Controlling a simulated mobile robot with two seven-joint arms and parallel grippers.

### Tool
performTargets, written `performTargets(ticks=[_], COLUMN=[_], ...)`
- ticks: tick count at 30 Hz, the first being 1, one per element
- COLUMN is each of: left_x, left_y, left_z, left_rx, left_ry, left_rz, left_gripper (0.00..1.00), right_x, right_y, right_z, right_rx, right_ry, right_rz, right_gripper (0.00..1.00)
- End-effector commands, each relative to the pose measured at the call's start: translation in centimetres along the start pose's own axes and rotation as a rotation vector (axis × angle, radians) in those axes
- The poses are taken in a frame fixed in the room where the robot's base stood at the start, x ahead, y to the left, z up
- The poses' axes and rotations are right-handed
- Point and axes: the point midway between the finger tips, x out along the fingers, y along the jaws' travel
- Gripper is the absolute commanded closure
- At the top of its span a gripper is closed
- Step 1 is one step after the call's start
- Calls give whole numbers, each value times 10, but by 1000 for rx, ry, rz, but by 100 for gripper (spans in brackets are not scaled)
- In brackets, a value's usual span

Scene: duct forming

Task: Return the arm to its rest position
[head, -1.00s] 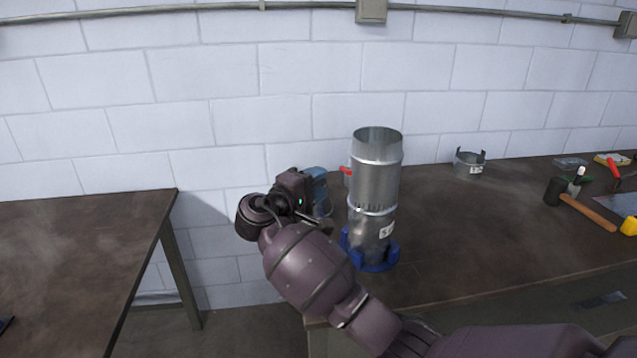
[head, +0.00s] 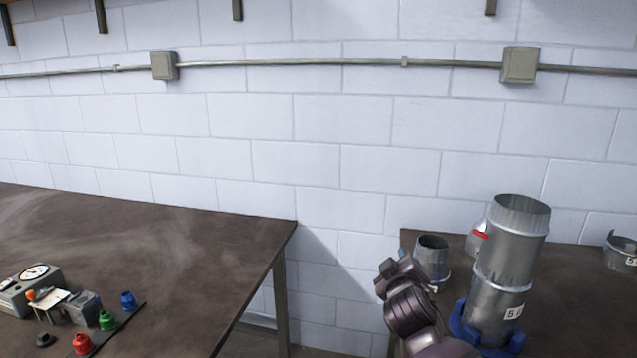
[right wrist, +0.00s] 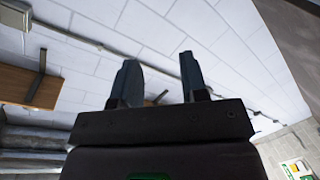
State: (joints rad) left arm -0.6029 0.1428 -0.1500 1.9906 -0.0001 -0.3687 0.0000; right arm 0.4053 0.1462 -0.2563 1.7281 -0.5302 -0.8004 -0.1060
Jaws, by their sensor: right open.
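My right arm stands at the lower middle right of the head view, left of the tall duct; its fingers are hard to make out there. In the right wrist view my right gripper (right wrist: 159,82) has its two fingers apart with nothing between them, against the wall. A tall silver duct (head: 508,262) stands upright in a blue holder (head: 467,330) on the right table, apart from the gripper. My left gripper is not in view.
A short metal duct piece (head: 432,262) stands behind my arm, and a metal collar (head: 620,256) at far right. The left table (head: 190,240) holds a gauge device (head: 30,285) and red, green and blue parts. A gap separates the tables.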

Motion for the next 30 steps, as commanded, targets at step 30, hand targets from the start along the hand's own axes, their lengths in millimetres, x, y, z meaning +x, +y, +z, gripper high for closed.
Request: performTargets(ticks=[30], left_x=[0], left_y=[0], left_z=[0], left_rx=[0], left_ry=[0], left_rz=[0], left_gripper=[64], right_x=[-280], right_y=[-120], right_z=[306], right_rx=[670], right_ry=[-283], right_rz=[-266], right_gripper=[60])
